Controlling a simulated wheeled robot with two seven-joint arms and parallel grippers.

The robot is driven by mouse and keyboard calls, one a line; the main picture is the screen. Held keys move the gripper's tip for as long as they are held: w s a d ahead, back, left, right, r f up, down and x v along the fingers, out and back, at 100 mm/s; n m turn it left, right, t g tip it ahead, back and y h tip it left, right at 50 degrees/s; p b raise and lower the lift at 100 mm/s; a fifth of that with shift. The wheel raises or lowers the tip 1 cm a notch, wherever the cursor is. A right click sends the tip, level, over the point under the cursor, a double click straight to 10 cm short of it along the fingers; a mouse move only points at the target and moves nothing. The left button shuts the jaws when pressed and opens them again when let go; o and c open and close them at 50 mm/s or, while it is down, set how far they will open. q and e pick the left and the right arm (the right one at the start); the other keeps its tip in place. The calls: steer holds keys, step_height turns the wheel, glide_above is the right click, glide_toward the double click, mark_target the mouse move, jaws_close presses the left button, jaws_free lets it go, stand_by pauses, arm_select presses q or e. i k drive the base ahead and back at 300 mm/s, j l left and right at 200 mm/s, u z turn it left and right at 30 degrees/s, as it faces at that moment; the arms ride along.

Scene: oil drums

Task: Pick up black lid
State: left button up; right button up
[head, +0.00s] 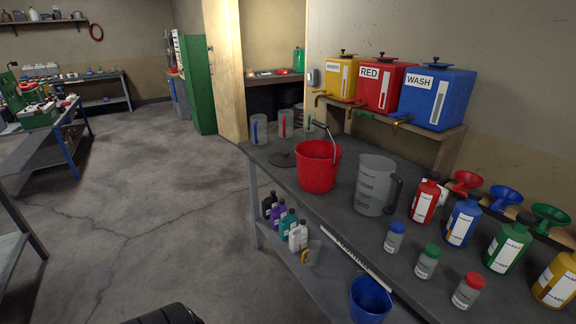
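A dark, flat round lid (280,159) with a small knob lies on the grey bench top (342,217), left of the red bucket (317,170). The bucket hides part of the lid's right side or stands very close to it; I cannot tell if they touch. Two clear containers (259,131) (286,123) stand just behind the lid. Neither of my grippers shows in the head view.
A clear measuring jug (373,186), several small capped jars (427,262) and coloured bottles (462,223) crowd the bench's right part. Yellow, red and blue tanks (438,98) stand on a shelf behind. A blue bucket (370,301) is low in front. Open floor (165,200) lies left.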

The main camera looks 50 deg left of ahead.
mark_target(284, 158)
steer(key=j+u, duration=0.1)
steer(key=u, duration=0.3)
steer(key=j+u, duration=0.1)
steer(key=u, duration=0.3)
steer(key=j+u, duration=0.1)
steer(key=u, duration=0.3)
